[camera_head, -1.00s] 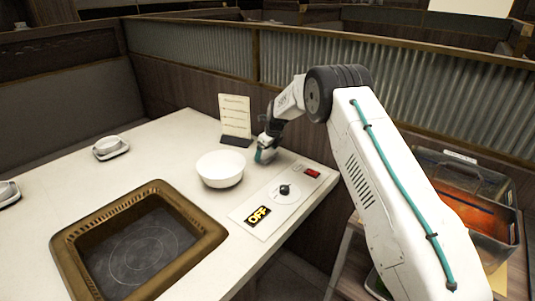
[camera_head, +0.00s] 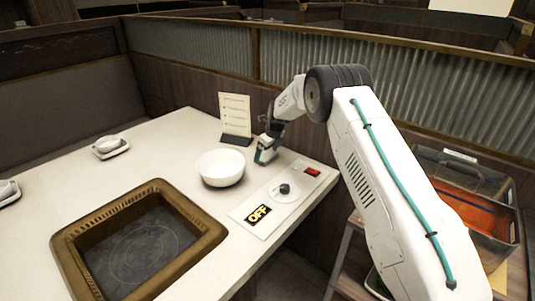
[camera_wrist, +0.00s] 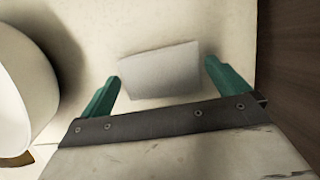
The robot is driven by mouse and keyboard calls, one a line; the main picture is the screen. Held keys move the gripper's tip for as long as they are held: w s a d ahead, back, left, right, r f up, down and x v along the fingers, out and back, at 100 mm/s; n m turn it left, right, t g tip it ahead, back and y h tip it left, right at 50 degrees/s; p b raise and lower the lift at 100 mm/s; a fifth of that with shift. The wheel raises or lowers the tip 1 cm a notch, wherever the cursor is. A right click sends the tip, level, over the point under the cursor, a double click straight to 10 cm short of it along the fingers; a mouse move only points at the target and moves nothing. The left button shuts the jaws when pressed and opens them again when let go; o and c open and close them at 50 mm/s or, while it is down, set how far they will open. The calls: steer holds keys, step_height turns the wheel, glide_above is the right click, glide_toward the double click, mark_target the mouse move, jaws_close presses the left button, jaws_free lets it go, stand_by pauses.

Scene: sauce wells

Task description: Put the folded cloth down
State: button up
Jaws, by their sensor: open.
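The folded cloth (camera_wrist: 160,70) is a small pale rectangle lying flat on the white table, seen in the wrist view between and slightly beyond my fingertips. My gripper (camera_wrist: 160,82) is open, with one green finger on each side of the cloth and a visible gap on the right. In the head view my gripper (camera_head: 264,155) is low at the table's far right part, beside the white bowl; the cloth cannot be made out there.
The white bowl (camera_head: 221,168) stands left of my gripper and also shows in the wrist view (camera_wrist: 18,85). A menu card (camera_head: 235,115) stands behind. A control panel (camera_head: 283,195) lies in front, and a brown-framed burner (camera_head: 205,236) is at front left. The table edge is at right.

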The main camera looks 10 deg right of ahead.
mark_target(270, 157)
steer(key=v, duration=0.7)
steer(key=shift+a+r, duration=0.1)
steer(key=shift+r, duration=0.15)
steer(key=s+r+n, duration=1.4)
steer(key=s+r, duration=1.1)
steer(key=s, duration=0.2)
steer(key=s+d+f+n+g+h, duration=0.1)
steer(key=s+n, duration=1.3)
steer(key=s, duration=2)
steer(key=shift+s+d+f+n+g+h, duration=0.3)
steer(key=shift+s+d+f+n+h, duration=0.1)
steer(key=shift+d+h, duration=0.15)
steer(key=shift+w, duration=0.1)
